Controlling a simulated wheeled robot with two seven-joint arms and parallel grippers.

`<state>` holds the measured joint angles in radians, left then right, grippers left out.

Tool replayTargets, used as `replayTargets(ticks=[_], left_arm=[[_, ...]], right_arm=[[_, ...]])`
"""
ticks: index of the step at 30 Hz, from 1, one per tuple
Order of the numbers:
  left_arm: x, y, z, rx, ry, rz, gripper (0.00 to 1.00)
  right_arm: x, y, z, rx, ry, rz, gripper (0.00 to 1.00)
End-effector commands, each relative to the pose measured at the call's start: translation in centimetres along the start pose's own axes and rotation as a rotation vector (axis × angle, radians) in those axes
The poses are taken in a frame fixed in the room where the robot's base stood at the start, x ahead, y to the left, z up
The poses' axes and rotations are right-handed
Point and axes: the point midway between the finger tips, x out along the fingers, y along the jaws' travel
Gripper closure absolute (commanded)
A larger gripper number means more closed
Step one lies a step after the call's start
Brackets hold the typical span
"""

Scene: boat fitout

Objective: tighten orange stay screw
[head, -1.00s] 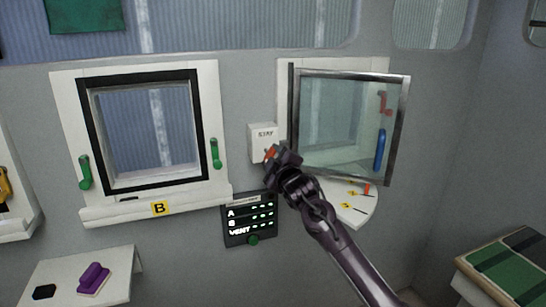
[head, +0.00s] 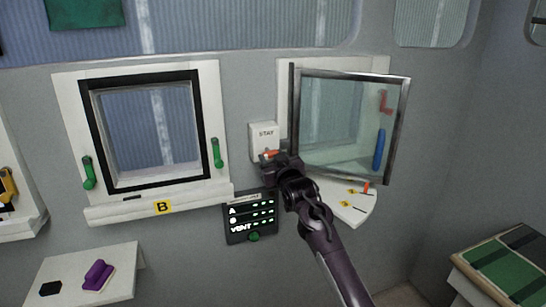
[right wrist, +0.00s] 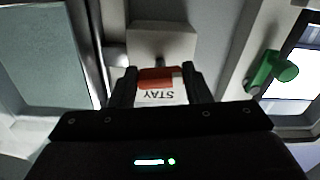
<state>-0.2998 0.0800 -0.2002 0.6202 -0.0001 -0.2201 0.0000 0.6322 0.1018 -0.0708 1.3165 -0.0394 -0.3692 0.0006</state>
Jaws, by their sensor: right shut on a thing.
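The orange stay screw (head: 270,155) sits at the lower part of the white box marked STAY (head: 264,134), between the two windows. My right gripper (head: 274,160) is at the screw. In the right wrist view its orange head (right wrist: 157,78) lies between the two fingers (right wrist: 158,88), and they are shut on it. The STAY lettering (right wrist: 160,96) shows just below the head there. The hinged window (head: 345,125) beside the box stands open, swung out from its frame. My left gripper is not in view.
Window B (head: 152,130) is closed, with green handles (head: 217,153) at its sides. A dark panel with A, B and VENT rows (head: 252,216) is below the box. A white quadrant plate (head: 345,202) lies under the open window. A purple block (head: 98,275) rests on the shelf at lower left.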

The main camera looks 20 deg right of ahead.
Motion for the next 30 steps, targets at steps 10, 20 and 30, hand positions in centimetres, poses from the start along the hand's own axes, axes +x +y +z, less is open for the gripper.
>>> replayTargets(ticks=[10,20,30], left_arm=[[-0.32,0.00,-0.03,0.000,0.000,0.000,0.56],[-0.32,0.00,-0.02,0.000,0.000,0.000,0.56],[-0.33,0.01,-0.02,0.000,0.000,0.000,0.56]], right_arm=[[-0.01,-0.09,0.19,0.108,-0.004,-0.001,0.79],[-0.01,-0.08,0.22,0.118,-0.004,-0.001,0.79],[0.00,-0.07,0.14,0.117,-0.003,0.000,0.35]])
